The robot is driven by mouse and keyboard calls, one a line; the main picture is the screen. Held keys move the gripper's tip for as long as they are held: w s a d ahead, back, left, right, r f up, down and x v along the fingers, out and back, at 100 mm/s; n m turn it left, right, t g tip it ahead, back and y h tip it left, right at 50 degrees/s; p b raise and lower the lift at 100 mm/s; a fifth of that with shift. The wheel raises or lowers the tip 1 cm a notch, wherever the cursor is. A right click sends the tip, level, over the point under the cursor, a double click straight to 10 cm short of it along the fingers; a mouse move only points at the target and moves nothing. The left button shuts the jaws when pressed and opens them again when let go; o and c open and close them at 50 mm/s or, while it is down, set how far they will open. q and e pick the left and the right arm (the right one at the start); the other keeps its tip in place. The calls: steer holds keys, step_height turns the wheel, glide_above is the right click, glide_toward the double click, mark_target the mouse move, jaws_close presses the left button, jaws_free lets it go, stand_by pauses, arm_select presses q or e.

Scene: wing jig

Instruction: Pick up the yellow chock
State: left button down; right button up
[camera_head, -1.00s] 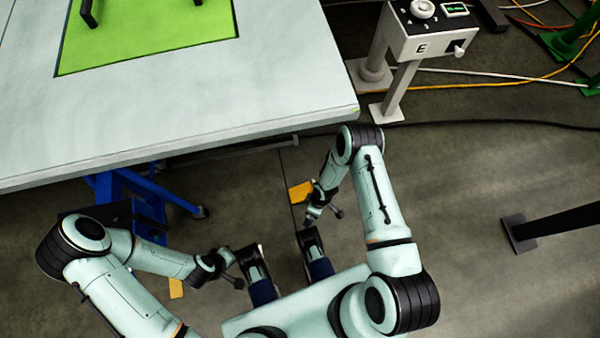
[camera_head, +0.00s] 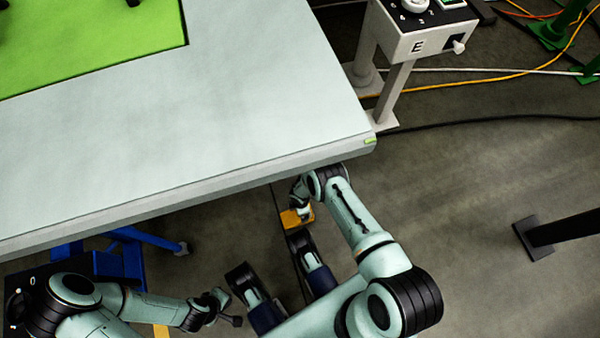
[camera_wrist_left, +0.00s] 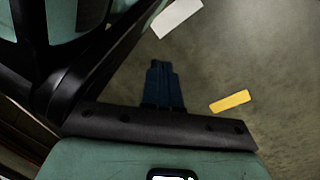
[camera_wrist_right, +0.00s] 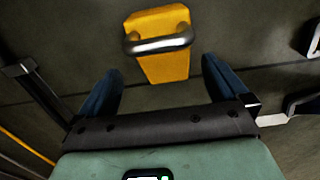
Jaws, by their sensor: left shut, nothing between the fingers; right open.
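The yellow chock (camera_wrist_right: 152,72) lies on the floor with a grey metal bar handle (camera_wrist_right: 160,41) across it in the right wrist view. In the head view the chock (camera_head: 290,219) is partly hidden by my right wrist, near the table's edge. My right gripper (camera_wrist_right: 162,66) is open, its blue fingers apart on either side of the handle's line of sight. The handle is not gripped; I cannot tell the remaining gap. My left gripper (camera_wrist_left: 162,65) is shut and empty, away from this chock.
A pale table (camera_head: 200,150) with a green panel (camera_head: 80,40) overhangs near my right arm. A grey control post marked E (camera_head: 415,45) stands to its right. A flat yellow piece (camera_wrist_left: 230,101) lies on the floor near my left gripper.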

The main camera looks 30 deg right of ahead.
step_height(320, 180, down, 5)
steer(key=shift+s+r+b, duration=0.15)
steer(key=shift+r+b, duration=0.05)
steer(key=shift+b, duration=0.95)
steer(key=shift+f, duration=0.3)
steer(key=shift+r, duration=0.1)
steer(key=c, duration=1.6)
arm_select(q)
steer(key=shift+g, duration=0.9)
steer(key=s+f, duration=0.1)
steer(key=s, duration=0.2)
steer(key=s+f, duration=0.1)
steer(key=s, duration=0.1)
steer(key=shift+a+f, duration=0.25)
steer(key=shift+f, duration=0.05)
arm_select(e)
steer(key=shift+o, duration=0.2)
arm_select(q)
steer(key=shift+w, duration=0.1)
arm_select(e)
steer(key=shift+r, duration=0.1)
